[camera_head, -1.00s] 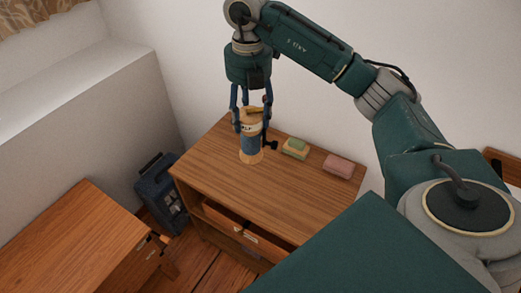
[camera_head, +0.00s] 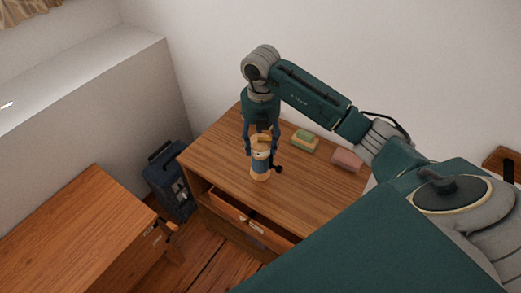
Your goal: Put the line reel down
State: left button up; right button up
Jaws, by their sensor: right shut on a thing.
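The line reel (camera_head: 260,164) is a pale wooden spool with a blue winding and a dark crank handle on its right side. It is upright at the left part of the wooden dresser top (camera_head: 222,150). Its base appears at the level of the top, but I cannot tell whether it touches. My right gripper (camera_head: 262,150) points down from above, with its fingers on both sides of the reel's upper part, shut on it. My left gripper is not in view.
A green and yellow sponge (camera_head: 304,141) and a pink block (camera_head: 347,160) lie to the right on the dresser. An open drawer (camera_head: 240,214) juts out at the front. A dark blue case (camera_head: 170,186) stands on the floor at left, near another wooden table (camera_head: 75,230).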

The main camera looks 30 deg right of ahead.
aim_at(260, 171)
notch_tip(260, 171, down, 4)
jog(key=shift+r+p, duration=0.2)
jog(key=shift+p, duration=0.15)
jog(key=shift+f, duration=0.25)
jog(key=shift+f, duration=0.15)
jog(key=o, duration=1.8)
